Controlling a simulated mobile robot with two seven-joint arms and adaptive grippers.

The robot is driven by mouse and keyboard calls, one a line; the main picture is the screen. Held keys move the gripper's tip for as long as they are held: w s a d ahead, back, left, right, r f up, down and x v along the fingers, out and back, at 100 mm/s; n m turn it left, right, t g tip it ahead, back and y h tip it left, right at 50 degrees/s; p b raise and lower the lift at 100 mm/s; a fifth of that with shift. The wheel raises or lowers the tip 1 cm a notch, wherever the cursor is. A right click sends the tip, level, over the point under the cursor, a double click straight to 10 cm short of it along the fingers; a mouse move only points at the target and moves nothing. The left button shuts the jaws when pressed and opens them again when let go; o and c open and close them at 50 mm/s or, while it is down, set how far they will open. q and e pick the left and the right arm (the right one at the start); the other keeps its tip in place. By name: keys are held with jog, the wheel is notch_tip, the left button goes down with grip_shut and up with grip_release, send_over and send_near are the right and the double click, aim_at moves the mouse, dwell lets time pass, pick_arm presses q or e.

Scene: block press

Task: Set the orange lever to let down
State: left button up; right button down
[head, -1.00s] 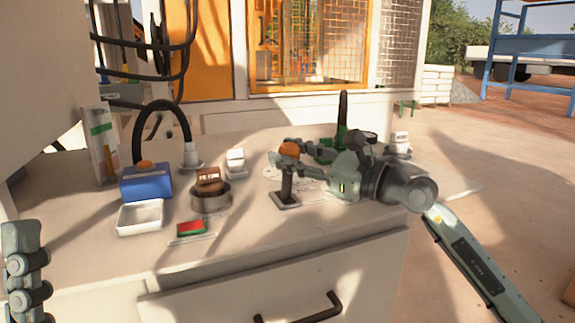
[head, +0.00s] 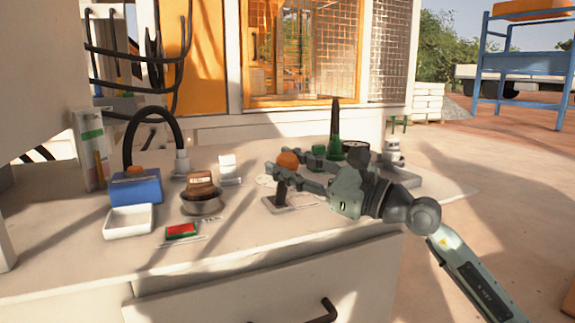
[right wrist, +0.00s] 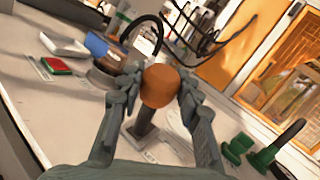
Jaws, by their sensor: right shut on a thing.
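The lever has an orange knob (head: 288,159) on a dark post (head: 281,193), which rises from a small flat base plate on the bench. In the head view the knob leans slightly right of the base. My right gripper (head: 277,173) reaches in from the right and is shut on the knob. In the right wrist view the orange knob (right wrist: 160,86) sits between the two fingers, with the post running down below it. A label beside the base is too small to read fully. My left gripper is not in view.
A green device (head: 335,147) with an upright dark handle stands behind my right gripper. To the left are a blue box (head: 137,188), a white tray (head: 129,221), a round bowl (head: 201,204) holding a brown block, and a red-green pad (head: 181,231). The bench front is clear.

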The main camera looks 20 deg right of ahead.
jog(key=shift+a+f, duration=0.1)
jog(key=shift+f, duration=0.1)
jog(key=c, duration=1)
grip_release()
jog(key=shift+s+r, duration=0.1)
jog(key=shift+c, duration=0.2)
jog(key=v, duration=1.2)
